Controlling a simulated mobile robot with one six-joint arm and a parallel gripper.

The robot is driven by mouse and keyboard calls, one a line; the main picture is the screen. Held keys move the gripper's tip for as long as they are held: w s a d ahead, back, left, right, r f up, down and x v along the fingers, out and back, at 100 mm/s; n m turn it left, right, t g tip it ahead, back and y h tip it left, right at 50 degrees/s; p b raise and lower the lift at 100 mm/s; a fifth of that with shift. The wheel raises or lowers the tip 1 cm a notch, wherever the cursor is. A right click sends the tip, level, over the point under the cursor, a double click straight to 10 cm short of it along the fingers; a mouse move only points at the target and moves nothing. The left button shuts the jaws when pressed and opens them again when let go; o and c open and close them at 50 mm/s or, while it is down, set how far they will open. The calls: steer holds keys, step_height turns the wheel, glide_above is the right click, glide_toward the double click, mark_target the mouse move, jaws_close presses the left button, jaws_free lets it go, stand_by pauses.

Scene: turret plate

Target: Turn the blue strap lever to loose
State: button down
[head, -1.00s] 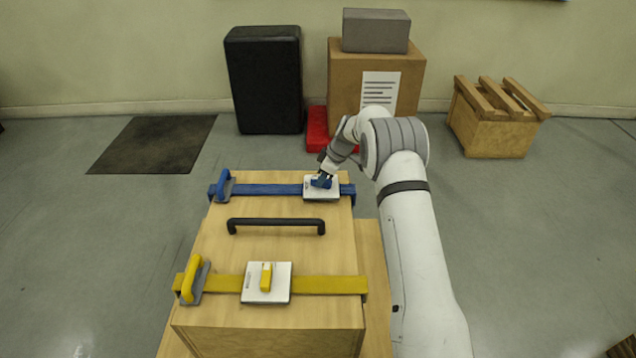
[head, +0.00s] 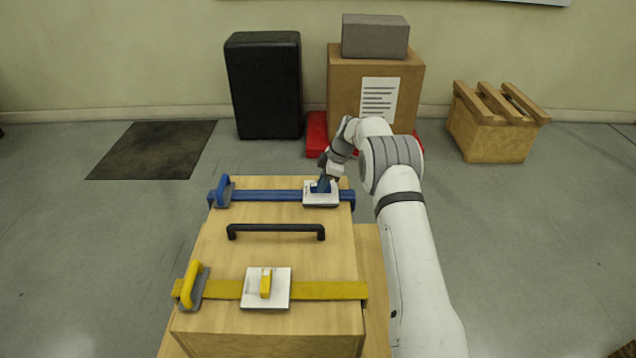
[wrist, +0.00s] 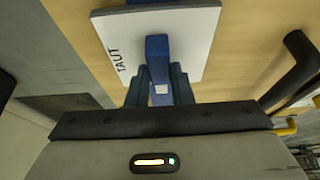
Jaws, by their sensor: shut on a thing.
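The blue strap (head: 265,195) runs across the far part of a wooden case. A white plate (head: 311,201) sits on its right part, and the blue lever (wrist: 157,48) stands on that plate. In the wrist view the plate (wrist: 197,30) bears the word TAUT (wrist: 118,60) on its left side; any other label is hidden or out of view. My gripper (head: 324,183) reaches down to the plate from the far right. In the wrist view my gripper (wrist: 159,88) has a dark finger on each side of the lever and is shut on it.
A black handle (head: 276,228) crosses the case's middle. Nearer is a yellow strap (head: 325,290) with its own plate (head: 281,298) and yellow lever (head: 266,283). A blue buckle (head: 225,190) is at the blue strap's left.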

mark_target(332, 191)
steer(key=c, duration=1.3)
jaws_free()
steer(key=shift+p+v, duration=1.45)
steer(key=shift+v, duration=2.45)
